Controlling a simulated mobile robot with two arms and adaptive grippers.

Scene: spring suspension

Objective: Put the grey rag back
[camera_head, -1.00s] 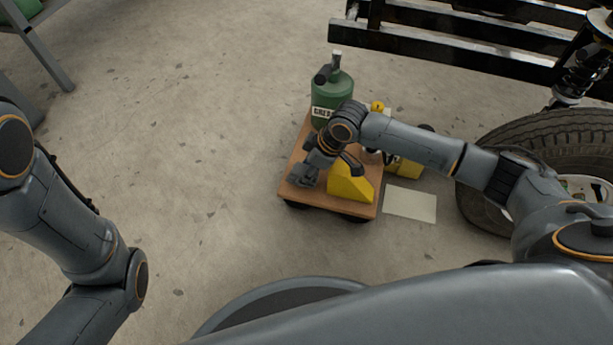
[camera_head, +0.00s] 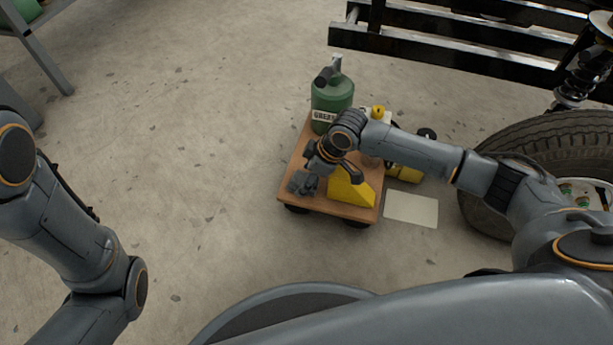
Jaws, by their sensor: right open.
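A small dark grey crumpled shape, which looks like the grey rag (camera_head: 302,184), lies at the left front of a wooden dolly (camera_head: 335,207). My right gripper (camera_head: 314,170) is open just above and behind it, pointing down. Whether the fingers touch the rag cannot be told at this size. My right arm comes in from the right across the dolly. My left arm shows at the left edge, but its gripper is out of view.
A yellow wedge-shaped block (camera_head: 350,188) stands right of the rag. A green canister (camera_head: 332,100) stands at the dolly's back. A pale sheet (camera_head: 411,209) lies on the floor, near a tyre (camera_head: 540,140). The floor to the left is clear.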

